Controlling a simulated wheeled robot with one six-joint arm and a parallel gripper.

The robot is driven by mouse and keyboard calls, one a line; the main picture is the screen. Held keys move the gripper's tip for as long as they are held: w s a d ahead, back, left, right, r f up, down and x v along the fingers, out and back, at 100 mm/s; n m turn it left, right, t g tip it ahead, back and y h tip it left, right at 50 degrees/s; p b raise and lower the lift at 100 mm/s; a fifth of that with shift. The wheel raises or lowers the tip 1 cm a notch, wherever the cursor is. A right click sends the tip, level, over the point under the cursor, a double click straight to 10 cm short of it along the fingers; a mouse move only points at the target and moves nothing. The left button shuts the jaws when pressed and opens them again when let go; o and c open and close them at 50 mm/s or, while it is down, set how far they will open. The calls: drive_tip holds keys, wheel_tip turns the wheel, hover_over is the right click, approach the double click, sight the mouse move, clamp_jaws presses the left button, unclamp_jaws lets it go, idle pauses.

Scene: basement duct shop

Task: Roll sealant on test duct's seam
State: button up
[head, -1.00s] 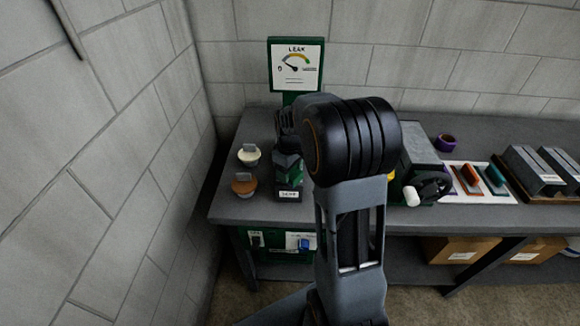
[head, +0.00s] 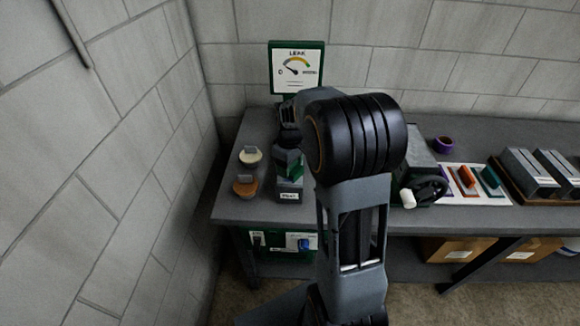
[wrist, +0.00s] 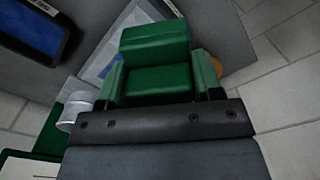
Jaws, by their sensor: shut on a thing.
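My gripper (head: 289,140) is at the left end of the bench, in front of the leak gauge. It is shut on a green block-like thing (wrist: 155,62), which fills the middle of the wrist view between the fingers. In the head view the green thing (head: 288,162) shows just above a grey base with a white label (head: 289,196) that seems to read TEST. I cannot tell whether they touch. My arm hides part of this area. No seam or sealant can be made out.
A cream-topped cup (head: 250,156) and an orange-topped cup (head: 245,186) stand close on the left. The leak gauge (head: 297,68) stands behind. To the right are a crank machine (head: 425,188), a purple cup (head: 443,144), a white mat (head: 505,199) with coloured tools and grey ducts (head: 530,172).

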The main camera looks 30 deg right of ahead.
drive_tip(key=shift+r+p, duration=0.45)
drive_tip(key=shift+r, duration=0.6)
drive_tip(key=shift+r+p, duration=1.1)
drive_tip(key=shift+r, duration=0.4)
